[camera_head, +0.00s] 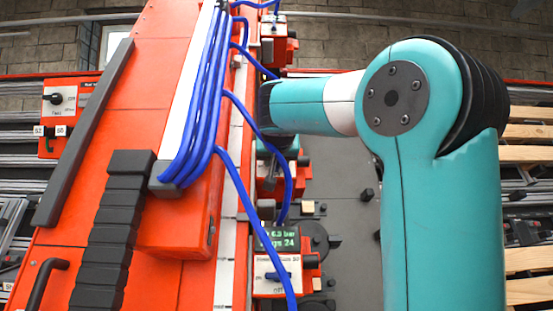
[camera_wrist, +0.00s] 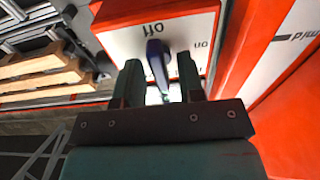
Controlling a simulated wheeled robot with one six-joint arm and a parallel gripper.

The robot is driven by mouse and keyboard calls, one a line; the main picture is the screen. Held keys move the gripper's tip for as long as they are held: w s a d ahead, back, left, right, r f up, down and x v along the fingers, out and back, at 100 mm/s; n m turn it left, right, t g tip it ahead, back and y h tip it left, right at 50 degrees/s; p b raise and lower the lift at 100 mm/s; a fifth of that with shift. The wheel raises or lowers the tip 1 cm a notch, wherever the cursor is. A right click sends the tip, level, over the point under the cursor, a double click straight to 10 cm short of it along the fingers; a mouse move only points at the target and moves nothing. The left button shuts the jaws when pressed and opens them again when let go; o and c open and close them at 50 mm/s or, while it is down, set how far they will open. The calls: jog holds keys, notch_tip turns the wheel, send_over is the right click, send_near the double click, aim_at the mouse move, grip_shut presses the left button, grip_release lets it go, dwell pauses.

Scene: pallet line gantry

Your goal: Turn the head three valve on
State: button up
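In the wrist view a blue valve knob (camera_wrist: 157,62) sits on a white plate (camera_wrist: 118,42) on a red box. The plate has "Off" above the knob and "on" to the right, both upside down. The knob's thick end lies near "Off". My gripper (camera_wrist: 160,70) is open, with one dark finger on each side of the knob and white plate showing in the gaps. I cannot tell whether a finger touches it. The head number is not readable. In the head view my arm hides most of the gripper and this valve.
In the head view a valve box with a blue handle (camera_head: 277,275) and a green display (camera_head: 278,238) stands at the lower middle. Another red box (camera_head: 278,46) is at the top. Blue hoses (camera_head: 245,112) hang near my arm. Pallet wood (camera_wrist: 45,72) lies at left in the wrist view.

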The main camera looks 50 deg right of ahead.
grip_shut()
jog(key=shift+n, duration=0.4)
jog(key=n, duration=0.3)
jog(key=shift+r, duration=0.1)
jog(key=n, duration=0.4)
jog(key=shift+a+t+y+p, duration=0.1)
jog(key=shift+t+y+p, duration=0.2)
jog(key=shift+y+p, duration=0.1)
jog(key=n+p, duration=0.1)
jog(key=n, duration=0.4)
jog(key=shift+n+y, duration=0.3)
jog(key=n+p, duration=0.1)
jog(key=n, duration=0.4)
jog(key=shift+y, duration=0.3)
jog(key=shift+a+f+n+p, duration=0.1)
jog(key=shift+f+n+p, duration=0.1)
jog(key=shift+n+p, duration=0.1)
jog(key=shift+o, duration=0.9)
grip_release()
